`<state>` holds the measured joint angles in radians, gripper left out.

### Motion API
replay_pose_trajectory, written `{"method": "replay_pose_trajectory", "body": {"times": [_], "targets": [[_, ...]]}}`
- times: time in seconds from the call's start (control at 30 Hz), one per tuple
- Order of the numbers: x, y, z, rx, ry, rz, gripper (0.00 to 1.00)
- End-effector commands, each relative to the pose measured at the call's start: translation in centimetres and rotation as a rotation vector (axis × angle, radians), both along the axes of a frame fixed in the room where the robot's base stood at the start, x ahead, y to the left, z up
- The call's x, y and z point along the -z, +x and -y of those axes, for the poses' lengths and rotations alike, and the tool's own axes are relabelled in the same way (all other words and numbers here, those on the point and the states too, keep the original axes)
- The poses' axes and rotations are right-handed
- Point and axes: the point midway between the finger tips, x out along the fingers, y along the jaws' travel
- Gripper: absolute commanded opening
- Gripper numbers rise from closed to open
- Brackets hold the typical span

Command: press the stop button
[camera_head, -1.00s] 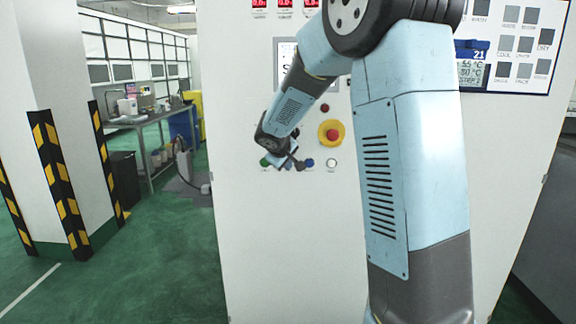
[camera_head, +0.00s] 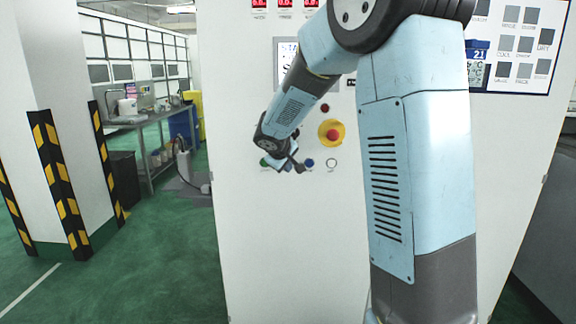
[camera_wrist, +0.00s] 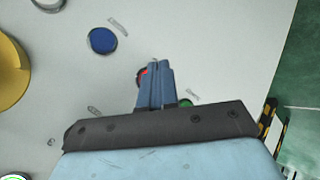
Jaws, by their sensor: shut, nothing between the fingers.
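In the wrist view, a red button (camera_wrist: 143,75) on the pale panel is mostly hidden behind my fingers; its label is not readable. My gripper (camera_wrist: 158,64) is shut and empty, with its tips beside and over the red button; whether they touch it I cannot tell. A green button (camera_wrist: 186,103) shows just to the right of the fingers, and a blue button (camera_wrist: 102,40) is to the upper left. In the head view, my gripper (camera_head: 296,163) is at the button row, and the red button is hidden behind it.
A red mushroom button on a yellow base (camera_head: 332,132) sits above the row, with a small dark red round piece (camera_head: 325,108) above it. A white button (camera_head: 331,164) ends the row. A display (camera_head: 287,62) is higher up. The floor at left is clear.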

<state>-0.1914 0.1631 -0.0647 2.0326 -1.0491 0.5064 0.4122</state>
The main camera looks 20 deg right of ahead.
Motion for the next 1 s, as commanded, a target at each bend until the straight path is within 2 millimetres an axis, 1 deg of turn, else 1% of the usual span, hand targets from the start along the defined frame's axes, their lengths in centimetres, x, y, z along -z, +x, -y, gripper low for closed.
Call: {"method": "replay_pose_trajectory", "body": {"times": [0.23,0.8,1.0], "targets": [[0.0,-0.3,-0.1,0.000,0.000,0.000,0.00],[0.0,-4.4,-1.4,-0.001,0.000,0.000,0.00],[0.0,-4.8,-1.5,-0.001,0.000,0.000,0.00]]}}
